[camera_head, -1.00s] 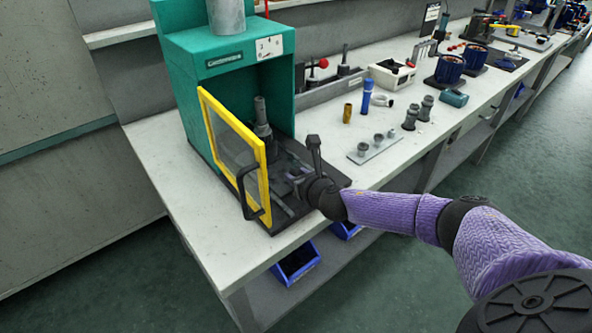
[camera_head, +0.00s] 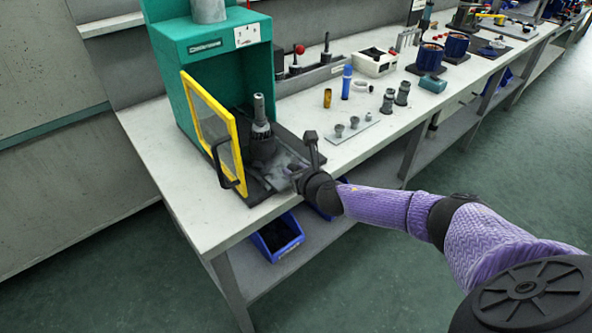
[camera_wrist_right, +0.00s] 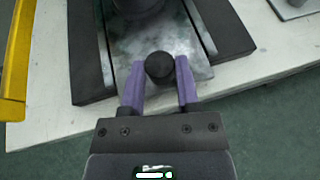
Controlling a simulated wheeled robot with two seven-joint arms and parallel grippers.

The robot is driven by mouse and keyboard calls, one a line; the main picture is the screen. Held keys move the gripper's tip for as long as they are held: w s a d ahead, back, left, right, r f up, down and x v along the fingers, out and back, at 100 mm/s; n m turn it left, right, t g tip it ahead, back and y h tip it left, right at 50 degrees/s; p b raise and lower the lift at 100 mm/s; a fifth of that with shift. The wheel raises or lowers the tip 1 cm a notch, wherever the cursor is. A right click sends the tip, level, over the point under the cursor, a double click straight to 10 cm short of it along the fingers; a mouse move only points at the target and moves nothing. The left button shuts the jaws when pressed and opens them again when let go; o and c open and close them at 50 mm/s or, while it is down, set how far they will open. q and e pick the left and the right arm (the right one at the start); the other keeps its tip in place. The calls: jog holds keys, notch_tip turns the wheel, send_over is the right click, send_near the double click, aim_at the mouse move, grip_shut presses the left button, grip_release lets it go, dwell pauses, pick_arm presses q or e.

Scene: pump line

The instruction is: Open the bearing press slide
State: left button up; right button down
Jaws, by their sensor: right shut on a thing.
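The green bearing press (camera_head: 188,62) stands at the left end of the bench, its yellow-framed guard door (camera_head: 236,140) swung open. Its grey metal slide (camera_head: 290,160) lies on a dark base and extends toward the front. A dark upright fixture (camera_head: 262,140) stands on the slide, in front of the press opening. My right gripper (camera_head: 297,174) is at the slide's front end, partly hidden by my wrist. In the right wrist view, my right gripper's purple fingers (camera_wrist_right: 160,78) are shut on a round black knob (camera_wrist_right: 160,66) at the slide plate's (camera_wrist_right: 190,42) front. My left gripper is not in view.
The door handle (camera_head: 232,172) sticks out left of my gripper. A small plate with grey parts (camera_head: 350,131) lies right of the press. A blue bottle (camera_head: 346,82) and a brass cylinder (camera_head: 327,98) stand behind. A blue bin (camera_head: 277,237) sits below the bench.

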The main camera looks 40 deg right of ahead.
jog(key=c, duration=0.6)
grip_release()
jog(key=shift+o, duration=1.3)
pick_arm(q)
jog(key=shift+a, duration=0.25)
pick_arm(e)
jog(key=shift+s+r, duration=0.15)
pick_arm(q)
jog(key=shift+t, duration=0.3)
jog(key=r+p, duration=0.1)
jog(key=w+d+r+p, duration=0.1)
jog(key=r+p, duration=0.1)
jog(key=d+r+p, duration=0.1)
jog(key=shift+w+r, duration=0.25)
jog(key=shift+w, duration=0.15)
pick_arm(e)
jog(key=v, duration=0.9)
jog(key=shift+s, duration=0.25)
